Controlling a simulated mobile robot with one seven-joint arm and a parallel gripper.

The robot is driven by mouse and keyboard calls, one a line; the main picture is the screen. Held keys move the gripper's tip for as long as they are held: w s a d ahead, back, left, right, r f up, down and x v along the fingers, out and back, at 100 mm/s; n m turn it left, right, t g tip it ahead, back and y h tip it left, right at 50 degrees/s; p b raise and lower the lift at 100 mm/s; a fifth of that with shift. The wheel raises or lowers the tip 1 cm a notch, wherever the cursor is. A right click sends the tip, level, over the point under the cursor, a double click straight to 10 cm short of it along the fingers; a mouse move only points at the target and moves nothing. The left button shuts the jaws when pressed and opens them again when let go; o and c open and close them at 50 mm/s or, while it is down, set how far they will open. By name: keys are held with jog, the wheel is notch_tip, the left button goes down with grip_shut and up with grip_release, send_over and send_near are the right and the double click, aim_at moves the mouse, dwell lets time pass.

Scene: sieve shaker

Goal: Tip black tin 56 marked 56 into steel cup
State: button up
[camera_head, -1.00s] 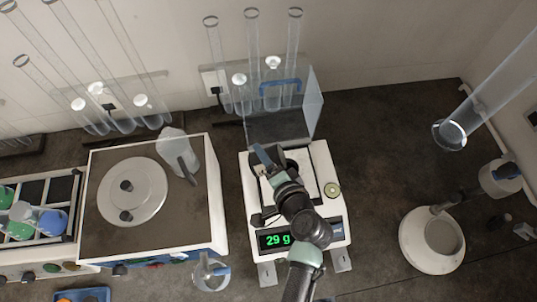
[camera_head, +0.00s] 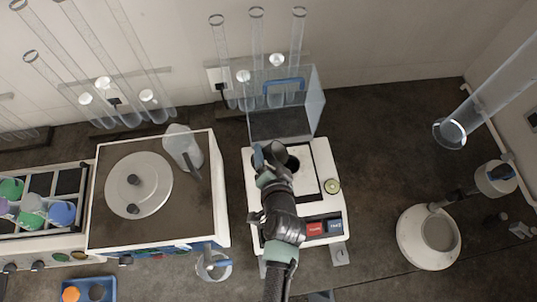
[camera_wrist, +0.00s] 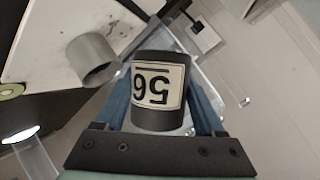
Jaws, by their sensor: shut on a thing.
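The black tin (camera_wrist: 158,118) with a white label marked 56 is between the two blue fingers of my gripper (camera_wrist: 168,105) in the wrist view. The label reads upside down there. My gripper (camera_head: 267,153) is shut on the tin, over the balance (camera_head: 322,165); in the head view the tin is mostly hidden by the gripper. A grey steel cup (camera_wrist: 93,60) stands on the white balance top, left of the tin in the wrist view and apart from it. In the head view a dark round opening just right of my gripper looks like the cup (camera_head: 292,164).
A clear shield with a blue handle (camera_head: 284,85) stands behind the balance. A box with a round lidded plate (camera_head: 139,185) and a clear jug (camera_head: 183,147) are to the left. A white round-based stand (camera_head: 428,237) is at right. Dark bench between is clear.

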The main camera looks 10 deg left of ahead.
jog(key=shift+d+r+n+h+p, duration=0.15)
jog(key=shift+n+h+p, duration=0.4)
jog(key=shift+p, duration=0.35)
jog(key=shift+d+n+t+h+p, duration=0.15)
jog(key=shift+n+t+h+p, duration=0.15)
jog(key=shift+n+h+p, duration=0.25)
jog(key=shift+w+d+f, duration=0.1)
jog(key=shift+f, duration=0.15)
jog(key=shift+f+t+h, duration=0.1)
jog(key=shift+t+h, duration=0.2)
jog(key=shift+w+d+n+h+b, duration=0.1)
jog(key=shift+d+n+h+b, duration=0.2)
jog(key=shift+n, duration=0.2)
jog(key=shift+f+b, duration=0.25)
jog(key=shift+b, duration=0.6)
jog(key=n+b, duration=0.1)
jog(key=b, duration=0.2)
jog(key=shift+w+d+r+t+h, duration=0.1)
jog(key=shift+d+t+h, duration=0.05)
jog(key=shift+t+h, duration=0.25)
jog(key=shift+d+r+n+b, duration=0.1)
jog(key=shift+r+n+b, duration=0.2)
jog(key=shift+n, duration=0.1)
